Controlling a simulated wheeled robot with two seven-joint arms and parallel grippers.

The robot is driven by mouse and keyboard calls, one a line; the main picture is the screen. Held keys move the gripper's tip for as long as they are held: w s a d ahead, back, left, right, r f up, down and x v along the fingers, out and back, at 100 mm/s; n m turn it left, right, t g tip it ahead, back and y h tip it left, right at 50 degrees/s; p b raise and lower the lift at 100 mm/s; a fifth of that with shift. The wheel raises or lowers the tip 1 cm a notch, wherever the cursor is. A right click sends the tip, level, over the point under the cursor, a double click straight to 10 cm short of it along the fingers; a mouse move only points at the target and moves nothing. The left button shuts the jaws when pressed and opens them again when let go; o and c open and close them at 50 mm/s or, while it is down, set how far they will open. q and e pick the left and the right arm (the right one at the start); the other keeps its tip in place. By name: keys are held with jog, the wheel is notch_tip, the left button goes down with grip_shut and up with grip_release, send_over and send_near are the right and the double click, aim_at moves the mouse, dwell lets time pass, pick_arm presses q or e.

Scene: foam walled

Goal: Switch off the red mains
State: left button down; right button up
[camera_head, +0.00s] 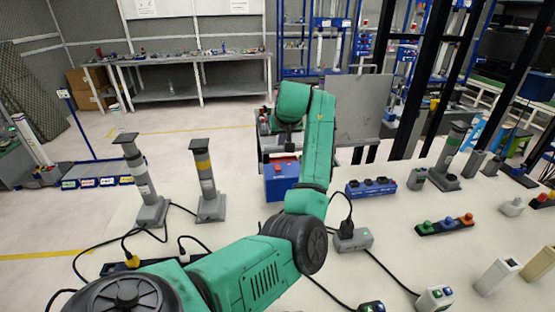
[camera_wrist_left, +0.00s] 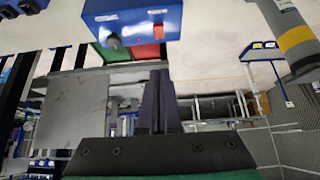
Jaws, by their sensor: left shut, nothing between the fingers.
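A blue box (camera_head: 279,183) with a red top part (camera_head: 286,163) stands on the pale table, partly hidden behind my left arm. In the left wrist view a blue box (camera_wrist_left: 135,14) at the top edge carries a small red part (camera_wrist_left: 158,31) and a dark round knob (camera_wrist_left: 113,41). I cannot tell the switch's position. My right gripper is not in view.
A blue socket strip (camera_head: 371,187), a grey box with a plug (camera_head: 354,240) and a button strip (camera_head: 444,225) lie to the right. Two grey posts (camera_head: 206,180) stand at the left. Black cables cross the table front.

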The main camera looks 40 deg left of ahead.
pick_arm(q)
jog(key=p, duration=0.3)
send_over(278, 167)
jog(key=s+d, duration=0.1)
jog(key=f, duration=0.8)
jog(key=shift+s+d, duration=0.15)
jog(key=shift+s, duration=0.05)
notch_tip(278, 167, down, 3)
jog(key=shift+d+p, duration=0.15)
jog(key=shift+p, duration=0.2)
jog(key=shift+s+d+f, duration=0.1)
jog(key=shift+f, duration=0.45)
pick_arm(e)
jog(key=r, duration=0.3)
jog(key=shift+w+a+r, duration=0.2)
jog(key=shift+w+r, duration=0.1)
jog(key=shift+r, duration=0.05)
